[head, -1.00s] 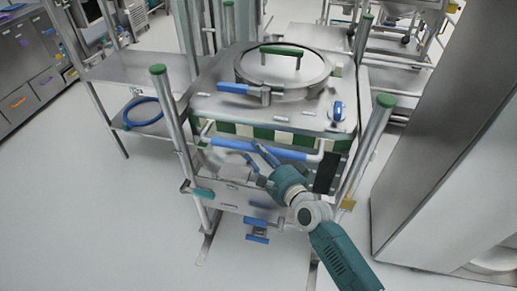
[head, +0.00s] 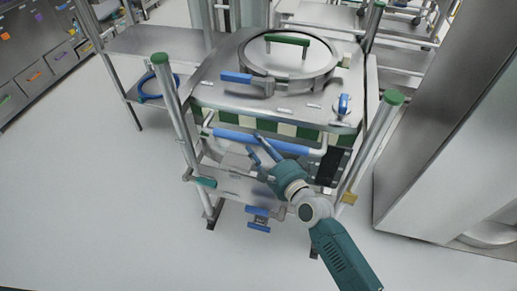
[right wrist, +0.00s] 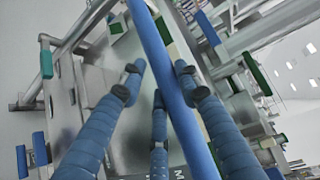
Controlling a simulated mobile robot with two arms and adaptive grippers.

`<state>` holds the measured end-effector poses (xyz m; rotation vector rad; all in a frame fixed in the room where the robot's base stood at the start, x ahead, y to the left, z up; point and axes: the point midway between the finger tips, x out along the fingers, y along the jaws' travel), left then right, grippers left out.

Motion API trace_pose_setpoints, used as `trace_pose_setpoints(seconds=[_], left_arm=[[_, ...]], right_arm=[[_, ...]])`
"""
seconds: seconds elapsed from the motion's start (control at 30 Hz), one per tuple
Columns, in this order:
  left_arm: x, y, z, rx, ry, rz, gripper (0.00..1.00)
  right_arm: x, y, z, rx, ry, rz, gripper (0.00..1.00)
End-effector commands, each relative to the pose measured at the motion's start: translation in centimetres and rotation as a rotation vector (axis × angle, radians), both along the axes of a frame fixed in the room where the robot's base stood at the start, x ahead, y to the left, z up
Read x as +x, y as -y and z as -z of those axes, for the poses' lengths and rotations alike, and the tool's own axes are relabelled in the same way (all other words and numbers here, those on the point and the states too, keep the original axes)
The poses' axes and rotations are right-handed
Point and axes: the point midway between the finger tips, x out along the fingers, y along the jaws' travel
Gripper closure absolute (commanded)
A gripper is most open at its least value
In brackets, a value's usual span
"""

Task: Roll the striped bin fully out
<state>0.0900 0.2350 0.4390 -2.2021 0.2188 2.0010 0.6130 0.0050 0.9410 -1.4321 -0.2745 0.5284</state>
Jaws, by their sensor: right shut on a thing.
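The striped bin (head: 285,128) has green and cream stripes and sits between the posts of a metal frame, under a steel top. A blue-sleeved bar handle (head: 235,140) runs across its front. The bin's lower body is largely hidden by the front of the frame and my arm. My left gripper is not in view.
The frame has green-capped posts at front left (head: 165,80) and front right (head: 385,115). A round lid (head: 290,60) sits on the steel top. A shelf unit (head: 150,42) stands left and a tall steel cabinet (head: 450,140) right. The floor (head: 100,210) in front is clear.

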Motion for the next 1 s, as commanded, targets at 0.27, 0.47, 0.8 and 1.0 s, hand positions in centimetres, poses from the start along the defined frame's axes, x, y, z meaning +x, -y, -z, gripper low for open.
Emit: trace_pose_setpoints(seconds=[0.27,0.47,0.8,1.0], left_arm=[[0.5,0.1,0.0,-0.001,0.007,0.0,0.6],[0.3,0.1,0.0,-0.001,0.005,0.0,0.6],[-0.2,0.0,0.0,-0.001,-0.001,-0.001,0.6],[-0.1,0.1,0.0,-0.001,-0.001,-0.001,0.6]], right_arm=[[-0.2,-0.1,0.5,-0.007,-0.007,-0.004,0.47],[-0.2,-0.1,0.3,-0.002,-0.006,-0.004,0.47],[-3.3,1.7,-0.1,-0.003,-0.007,-0.003,0.47],[-7.1,3.9,-0.6,-0.004,-0.008,-0.003,0.47]])
